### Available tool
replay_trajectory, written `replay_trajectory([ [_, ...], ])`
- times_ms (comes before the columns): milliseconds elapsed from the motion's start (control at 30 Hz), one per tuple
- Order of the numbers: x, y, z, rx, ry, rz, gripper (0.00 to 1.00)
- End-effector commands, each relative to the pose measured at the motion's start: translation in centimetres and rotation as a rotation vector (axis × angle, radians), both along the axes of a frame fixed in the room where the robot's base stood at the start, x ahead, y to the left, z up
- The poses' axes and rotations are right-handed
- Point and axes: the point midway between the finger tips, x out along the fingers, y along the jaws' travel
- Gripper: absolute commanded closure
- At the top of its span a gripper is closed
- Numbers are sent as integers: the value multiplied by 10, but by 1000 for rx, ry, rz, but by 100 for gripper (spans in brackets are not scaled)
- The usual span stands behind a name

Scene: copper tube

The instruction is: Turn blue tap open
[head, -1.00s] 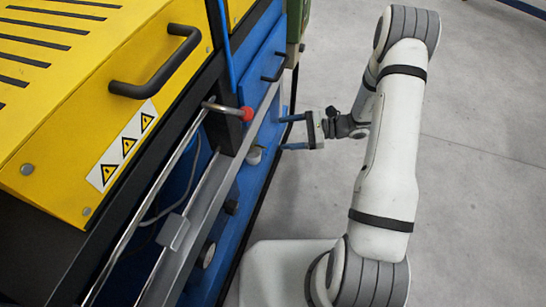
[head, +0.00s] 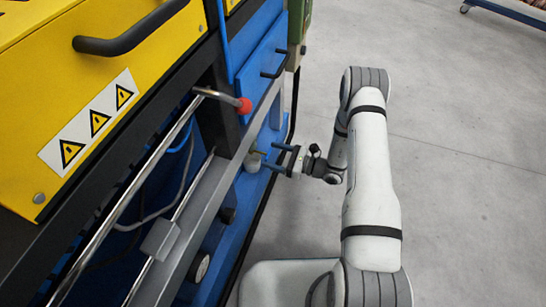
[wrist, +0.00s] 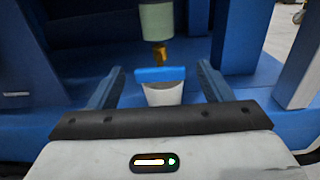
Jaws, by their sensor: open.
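The blue tap handle (wrist: 160,74) is a flat bar lying crosswise in the wrist view. A pale cup-like piece (wrist: 163,94) is just below it in the picture, and a brass fitting (wrist: 158,53) under a grey-green cylinder (wrist: 157,20) is just above. My gripper (wrist: 160,68) is open, with one blue finger on each side of the handle and a gap on both sides. In the head view my gripper (head: 268,156) reaches the machine's lower side by a small grey cylinder (head: 252,161). The handle cannot be made out clearly there.
A blue upright (wrist: 240,38) stands right of the fingers, and blue panels lie behind. In the head view a red-knobbed lever (head: 243,105) and a metal rail (head: 215,190) run along the machine.

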Motion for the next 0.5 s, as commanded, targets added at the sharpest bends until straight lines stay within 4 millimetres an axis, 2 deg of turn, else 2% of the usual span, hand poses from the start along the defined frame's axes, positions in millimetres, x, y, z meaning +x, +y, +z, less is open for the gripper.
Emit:
replay_trajectory([
  [100,2,6,0,0,0,1,27],
  [367,3,7,0,0,1,-1,27],
  [500,3,7,0,0,1,-1,39],
])
